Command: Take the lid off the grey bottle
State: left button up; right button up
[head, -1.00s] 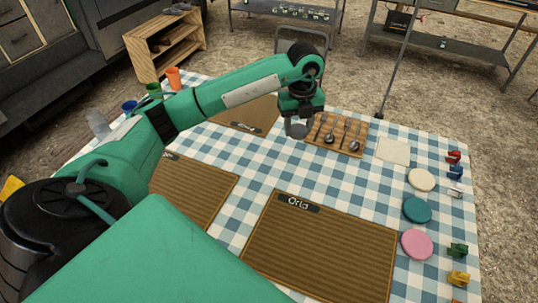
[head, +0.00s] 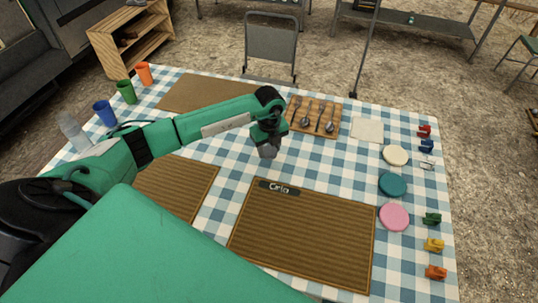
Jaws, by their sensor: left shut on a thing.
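A pale grey, bottle-like thing (head: 74,131) stands at the far left of the table, beside my left arm; its top is too small and blurred to tell whether a lid is on it. My left gripper (head: 267,151) points down over the checked cloth, just above the board marked "Carla" and well to the right of the pale grey thing. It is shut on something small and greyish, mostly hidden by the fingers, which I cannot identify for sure. My right gripper is not in view.
A blue cup (head: 104,113), a green cup (head: 126,91) and an orange cup (head: 143,74) stand at the back left. A wooden tray (head: 331,128) holds cutlery. Round coasters and small coloured clips line the right side. Bare cloth surrounds my gripper.

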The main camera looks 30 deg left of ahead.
aim_at(269, 150)
pick_arm(q)
notch_tip(269, 150, down, 3)
jog(key=shift+f, duration=0.65)
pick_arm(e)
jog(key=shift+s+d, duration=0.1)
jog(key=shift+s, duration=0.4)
pick_arm(q)
jog(key=shift+f, duration=0.1)
jog(key=o, duration=1.1)
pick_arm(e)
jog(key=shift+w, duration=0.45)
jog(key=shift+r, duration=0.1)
